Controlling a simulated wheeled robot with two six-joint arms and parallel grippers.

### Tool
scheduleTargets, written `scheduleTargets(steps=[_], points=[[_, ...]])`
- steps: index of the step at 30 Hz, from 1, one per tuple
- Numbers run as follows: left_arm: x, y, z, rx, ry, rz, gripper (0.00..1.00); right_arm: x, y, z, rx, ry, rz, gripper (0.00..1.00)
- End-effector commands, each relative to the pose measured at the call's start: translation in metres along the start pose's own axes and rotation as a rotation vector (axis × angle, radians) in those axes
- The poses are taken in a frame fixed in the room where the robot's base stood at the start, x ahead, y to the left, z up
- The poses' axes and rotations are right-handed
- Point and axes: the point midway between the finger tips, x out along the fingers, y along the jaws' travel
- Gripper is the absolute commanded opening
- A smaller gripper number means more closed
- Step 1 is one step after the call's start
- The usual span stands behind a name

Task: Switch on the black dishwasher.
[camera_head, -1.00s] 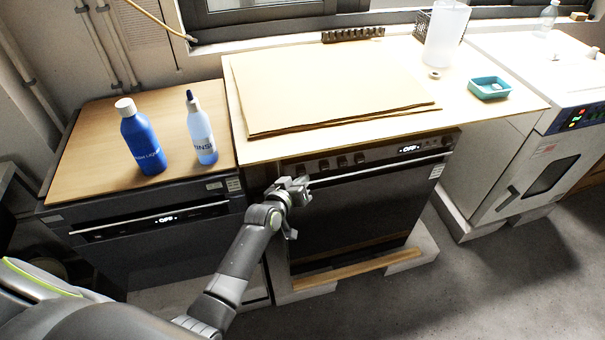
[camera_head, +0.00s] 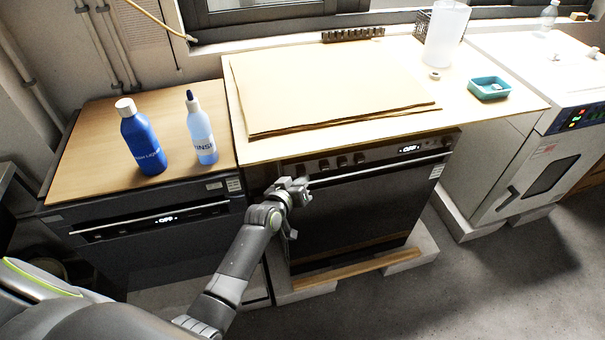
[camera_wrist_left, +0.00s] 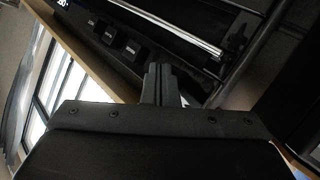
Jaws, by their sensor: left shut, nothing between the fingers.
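The black dishwasher (camera_head: 352,215) stands under the middle counter. Its front panel has a row of dark buttons (camera_head: 342,162) at the left and a lit display (camera_head: 409,149) reading OFF at the right. A silver handle bar (camera_head: 385,171) runs below the panel. My left gripper (camera_head: 300,189) is shut and empty in front of the dishwasher's upper left corner, below the buttons. In the left wrist view its closed fingers (camera_wrist_left: 162,80) point toward the panel, with labelled square buttons (camera_wrist_left: 112,36) and the handle bar (camera_wrist_left: 175,25) beyond. Contact cannot be told. My right gripper is not seen.
A dark grey appliance (camera_head: 165,255) on the left also reads OFF. A blue bottle (camera_head: 141,140) and a paler bottle (camera_head: 200,135) stand on its top. A white oven (camera_head: 525,165) stands at the right. Open floor (camera_head: 480,285) lies in front.

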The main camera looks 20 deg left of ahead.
Motion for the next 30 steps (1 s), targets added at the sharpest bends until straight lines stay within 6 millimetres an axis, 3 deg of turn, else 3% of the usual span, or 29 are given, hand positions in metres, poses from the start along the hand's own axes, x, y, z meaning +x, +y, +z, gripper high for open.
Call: scheduleTargets(steps=[30], points=[[0.0062, -0.0048, -0.0049, 0.001, 0.000, 0.000, 0.00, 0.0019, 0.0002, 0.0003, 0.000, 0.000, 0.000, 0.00]])
